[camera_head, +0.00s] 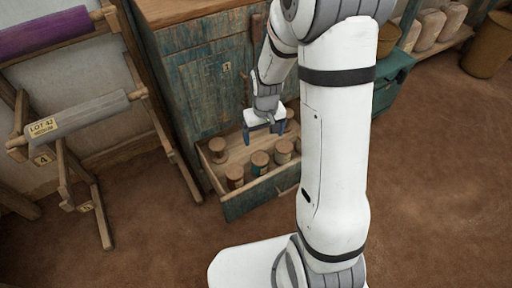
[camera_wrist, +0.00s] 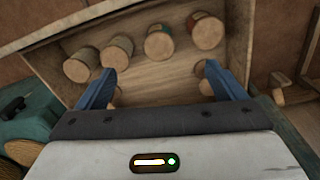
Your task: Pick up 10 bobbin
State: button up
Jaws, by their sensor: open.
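Several wooden-ended bobbins stand in an open drawer (camera_head: 245,207) of the blue-green cabinet. A brown bobbin (camera_head: 235,177), a teal-banded bobbin (camera_head: 260,163) and a tan bobbin (camera_head: 283,152) line the drawer's front side. Another bobbin (camera_head: 217,150) is at its left back. My gripper (camera_head: 264,133) is above the drawer, open and empty. In the wrist view, a row of bobbins, one of them reddish-brown (camera_wrist: 206,32), lies beyond the fingers (camera_wrist: 160,74). Two more bobbins are partly hidden behind the fingertips. I cannot read any number on the bobbins.
The cabinet (camera_head: 195,80) rises behind the drawer. Left stands a wooden rack with a purple roll (camera_head: 45,32) and a grey roll (camera_head: 80,114). A green box (camera_head: 390,82) and a round brown basket (camera_head: 487,45) are to the right.

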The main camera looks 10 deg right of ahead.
aim_at(260, 159)
jog(key=shift+n, duration=0.4)
jog(key=w+f, duration=0.1)
jog(key=f, duration=0.4)
jog(key=w+f, duration=0.1)
jog(key=f, duration=0.5)
jog(key=w+f, duration=0.2)
jog(key=f, duration=0.3)
jog(key=shift+f, duration=0.2)
notch_tip(260, 159, down, 5)
jog(key=b, duration=0.2)
jog(key=shift+d+f+b, duration=0.1)
jog(key=shift+b, duration=0.25)
jog(key=shift+r, duration=0.2)
jog(key=c, duration=1.2)
